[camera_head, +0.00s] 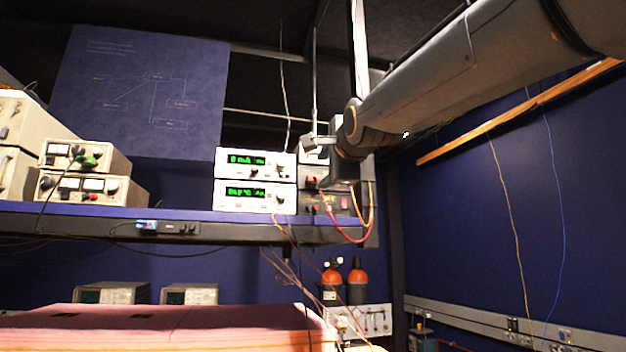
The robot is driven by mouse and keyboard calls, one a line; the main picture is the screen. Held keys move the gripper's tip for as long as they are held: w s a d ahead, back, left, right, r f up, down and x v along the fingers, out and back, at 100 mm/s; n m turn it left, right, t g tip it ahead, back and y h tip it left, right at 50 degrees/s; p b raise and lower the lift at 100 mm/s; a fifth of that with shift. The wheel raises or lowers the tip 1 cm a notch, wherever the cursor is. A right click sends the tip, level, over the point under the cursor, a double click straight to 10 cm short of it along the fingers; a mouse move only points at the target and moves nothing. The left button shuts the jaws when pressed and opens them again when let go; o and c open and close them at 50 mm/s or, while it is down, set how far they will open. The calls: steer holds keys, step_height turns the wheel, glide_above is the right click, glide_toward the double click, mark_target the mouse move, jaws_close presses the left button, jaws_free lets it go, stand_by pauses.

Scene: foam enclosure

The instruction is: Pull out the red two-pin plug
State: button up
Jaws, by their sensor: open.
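A small red piece (311,182), which looks like the red plug, shows on the front of a grey unit (309,200) at the right end of the shelf. It is too small for me to make out its pins. My gripper (319,166) is at the end of my arm, which reaches in from the upper right. The gripper is open and appears close to the red piece, partly covering the grey unit. I cannot tell whether they touch. Red and orange cables (352,239) hang in a loop from the unit's front.
Two white instruments with green displays (255,164) are stacked left of the grey unit. The blue-edged shelf (190,212) carries more meters (84,157) at the left. Red-topped bottles (357,273) stand below. Loose cables hang under the shelf.

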mark_target(316, 177)
steer(key=shift+p+x, duration=0.95)
steer(key=shift+x, duration=3.25)
steer(key=shift+f+b, duration=0.1)
steer(key=shift+b, duration=0.7)
jaws_close()
steer(key=shift+s, duration=0.15)
steer(key=shift+b+v, duration=1.7)
steer(key=shift+v, duration=1.2)
